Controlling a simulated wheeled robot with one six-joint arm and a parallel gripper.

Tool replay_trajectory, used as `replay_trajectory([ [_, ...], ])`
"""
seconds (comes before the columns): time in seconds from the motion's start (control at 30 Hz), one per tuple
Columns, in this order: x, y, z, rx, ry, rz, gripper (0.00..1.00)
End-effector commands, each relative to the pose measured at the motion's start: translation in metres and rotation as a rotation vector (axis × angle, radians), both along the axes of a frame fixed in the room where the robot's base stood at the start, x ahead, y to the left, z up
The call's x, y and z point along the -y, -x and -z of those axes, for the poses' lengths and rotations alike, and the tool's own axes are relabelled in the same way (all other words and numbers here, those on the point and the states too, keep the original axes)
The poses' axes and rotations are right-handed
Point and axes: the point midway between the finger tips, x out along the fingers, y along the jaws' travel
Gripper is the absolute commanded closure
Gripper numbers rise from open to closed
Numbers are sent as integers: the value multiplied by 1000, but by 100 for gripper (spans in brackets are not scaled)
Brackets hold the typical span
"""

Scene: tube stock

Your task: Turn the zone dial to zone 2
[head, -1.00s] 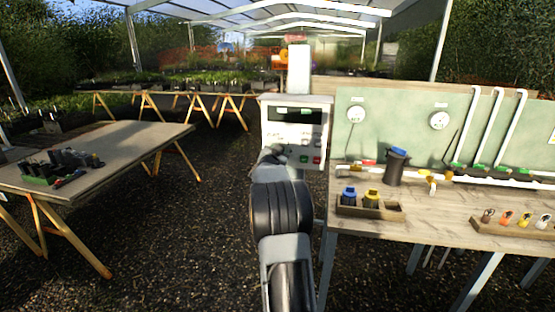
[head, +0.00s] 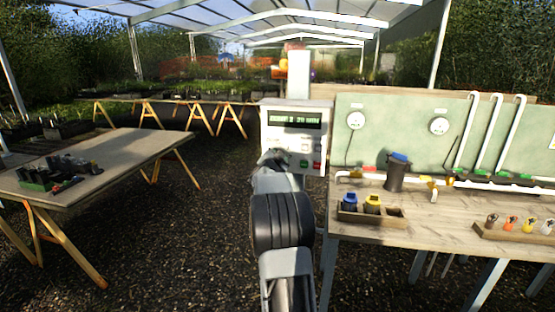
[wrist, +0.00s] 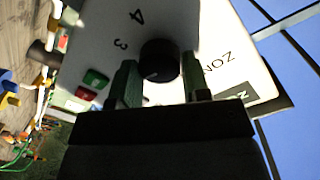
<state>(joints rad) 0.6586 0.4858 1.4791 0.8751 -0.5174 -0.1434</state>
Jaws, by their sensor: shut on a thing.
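The control box (head: 270,125) stands at the left end of the workbench. Its lit display (head: 295,119) seems to read zone 2, 20 min. The zone dial is a round black knob (wrist: 160,58) on the pale panel in the wrist view, with 3 and 4 printed beside it. A faint pale mark shows on the knob's lower edge; the print nearest it is hidden behind a finger. My gripper (wrist: 161,82) has one finger on each side of the knob and is shut on it. In the head view my arm hides the dial.
A green button (wrist: 95,79) and a red button (wrist: 86,93) sit close to one finger. The workbench (head: 450,236) on the right holds a dark canister (head: 396,176) and a wooden tray (head: 376,218). A table (head: 120,160) stands at left, with gravel between.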

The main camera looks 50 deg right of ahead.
Motion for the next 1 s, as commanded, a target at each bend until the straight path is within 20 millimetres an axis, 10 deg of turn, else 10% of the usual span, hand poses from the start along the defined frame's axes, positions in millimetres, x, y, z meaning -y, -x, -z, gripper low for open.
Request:
replay_trajectory([
  [0.1,1,1,0,0,0,3,81],
  [0.13,1,1,0,0,0,3,54],
  [0.37,0,0,0,-1,0,0,32],
  [0.73,-8,3,0,-1,0,-1,31],
  [1.0,-50,28,-2,1,2,-2,31],
])
